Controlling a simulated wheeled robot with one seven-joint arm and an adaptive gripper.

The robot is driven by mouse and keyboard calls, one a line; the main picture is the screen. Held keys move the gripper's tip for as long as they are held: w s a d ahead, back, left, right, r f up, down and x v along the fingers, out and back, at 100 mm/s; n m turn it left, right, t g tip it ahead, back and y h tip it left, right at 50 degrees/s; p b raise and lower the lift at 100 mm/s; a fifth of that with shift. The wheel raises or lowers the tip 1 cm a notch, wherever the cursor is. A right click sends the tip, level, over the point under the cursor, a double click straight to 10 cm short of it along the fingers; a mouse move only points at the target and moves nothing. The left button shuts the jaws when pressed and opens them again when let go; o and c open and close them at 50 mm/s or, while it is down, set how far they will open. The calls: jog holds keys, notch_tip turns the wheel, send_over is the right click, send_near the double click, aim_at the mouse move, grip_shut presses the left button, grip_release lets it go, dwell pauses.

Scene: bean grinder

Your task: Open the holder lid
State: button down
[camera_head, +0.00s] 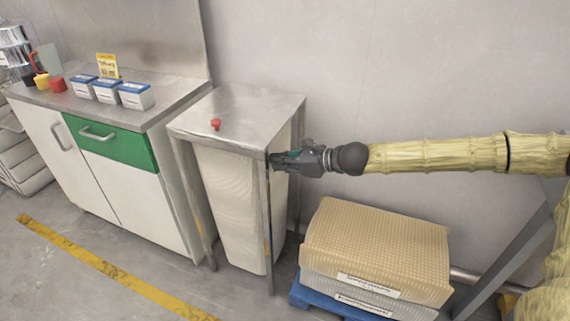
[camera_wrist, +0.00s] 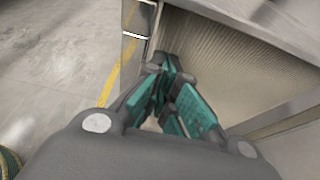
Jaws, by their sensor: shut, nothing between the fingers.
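A metal-framed stand with a flat grey top (camera_head: 240,107) holds a tall pale bin (camera_head: 232,200) beneath it. The flat top lies level and looks like the holder lid; a red knob (camera_head: 215,124) sits on it near the front left. My gripper (camera_head: 274,159) is shut and empty at the stand's right side, just below the top's edge, by the front right leg. In the wrist view my closed teal fingers (camera_wrist: 163,66) point in under the top, close to a leg (camera_wrist: 150,45) and the ribbed bin (camera_wrist: 225,60). I cannot tell whether the fingertips touch the stand.
A white cabinet (camera_head: 150,178) with a green drawer (camera_head: 112,145) stands left of the stand, with small boxes (camera_head: 107,91) on top. At right, a wrapped stack (camera_head: 378,245) sits on a blue pallet (camera_head: 312,304). The floor in front is clear, with a yellow line (camera_head: 110,268).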

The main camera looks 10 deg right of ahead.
jog(key=shift+w+a+f, duration=0.1)
jog(key=shift+a+f, duration=0.05)
jog(key=shift+a, duration=0.05)
jog(key=shift+w+r, duration=0.1)
jog(key=shift+r, duration=0.2)
jog(key=shift+r+p, duration=0.75)
jog(key=shift+r, duration=0.95)
jog(key=shift+r, duration=0.15)
